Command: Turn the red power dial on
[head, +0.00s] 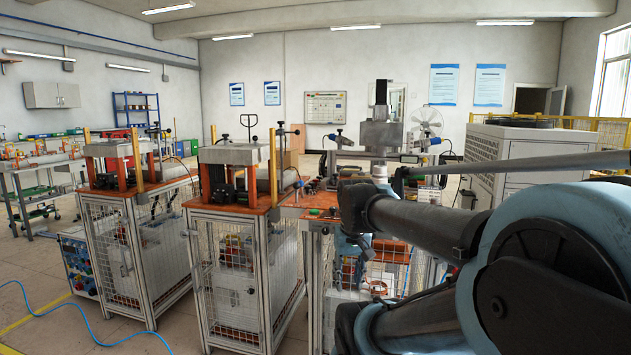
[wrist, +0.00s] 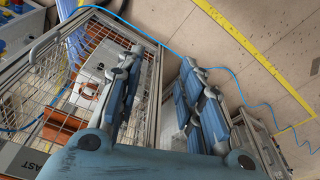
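I cannot make out the red power dial for certain in either view. In the head view, a blue control panel (head: 79,266) with small coloured knobs stands low at the left; they are too small to tell apart. In the wrist view, a grey box (wrist: 100,72) with a small reddish part on its face sits behind wire mesh, to the left of my fingers. My gripper (wrist: 162,62) is open, its two blue-grey fingers apart with nothing between them.
Mesh-sided workstations with orange tops (head: 245,203) stand in a row from left to centre. A blue hose (head: 75,312) lies on the floor at lower left. A large grey machine (head: 520,160) stands behind my arm. The left foreground floor is mostly clear.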

